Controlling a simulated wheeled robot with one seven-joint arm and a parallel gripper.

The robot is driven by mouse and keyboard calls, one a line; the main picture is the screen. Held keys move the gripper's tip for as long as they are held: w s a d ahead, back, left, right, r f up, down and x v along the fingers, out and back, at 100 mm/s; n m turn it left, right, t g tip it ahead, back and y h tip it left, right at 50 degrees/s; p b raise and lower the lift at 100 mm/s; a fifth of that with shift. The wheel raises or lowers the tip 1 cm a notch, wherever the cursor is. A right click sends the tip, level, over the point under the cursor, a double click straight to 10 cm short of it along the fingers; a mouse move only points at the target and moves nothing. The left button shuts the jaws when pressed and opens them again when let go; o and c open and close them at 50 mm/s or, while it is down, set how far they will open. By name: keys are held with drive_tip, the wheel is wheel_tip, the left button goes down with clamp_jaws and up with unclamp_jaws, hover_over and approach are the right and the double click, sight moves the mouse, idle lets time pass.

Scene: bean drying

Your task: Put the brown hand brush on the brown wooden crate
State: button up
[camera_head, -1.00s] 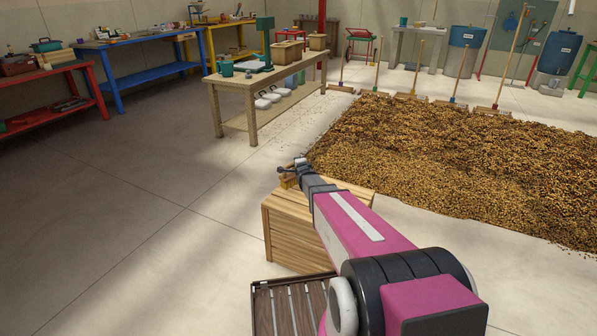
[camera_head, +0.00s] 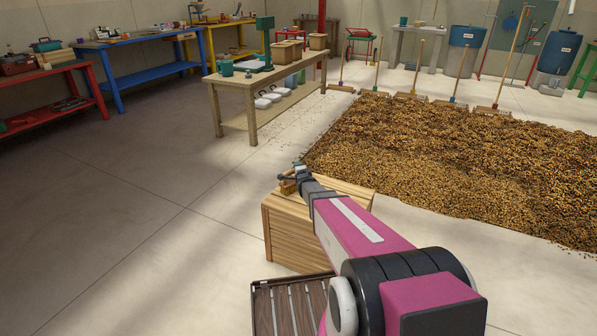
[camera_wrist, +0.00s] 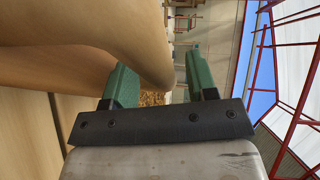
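The brown wooden crate (camera_head: 288,233) stands on the floor at the picture's middle, partly covered by my arm. The brown hand brush (camera_head: 287,187) shows as a small brown piece at the crate's far left corner, just under my gripper (camera_head: 295,174). In the wrist view, a large smooth tan shape, apparently the brush (camera_wrist: 80,45), fills the upper left close to the camera, with crate boards (camera_wrist: 22,125) below it. My gripper's green fingers (camera_wrist: 158,85) stand apart, and its edge shows in part of the gap. Contact with the fingers cannot be told.
A slatted dark tray (camera_head: 290,308) lies in front of the crate. A large bed of beans (camera_head: 430,160) spreads behind and right. A wooden table (camera_head: 230,88) stands behind. The floor at left is clear.

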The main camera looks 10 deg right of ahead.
drive_tip(key=shift+r, duration=0.1)
drive_tip(key=shift+s+r, duration=0.1)
drive_tip(key=shift+s, duration=0.1)
drive_tip(key=s+r+n+g, duration=0.2)
drive_tip(key=s+n+g, duration=0.6)
drive_tip(key=s, duration=1.1)
drive_tip(key=s+a+r+n+g, duration=0.1)
drive_tip(key=s+n+g, duration=0.7)
drive_tip(key=s, duration=1.1)
drive_tip(key=shift+r+n+h, duration=0.3)
drive_tip(key=shift+r, duration=0.15)
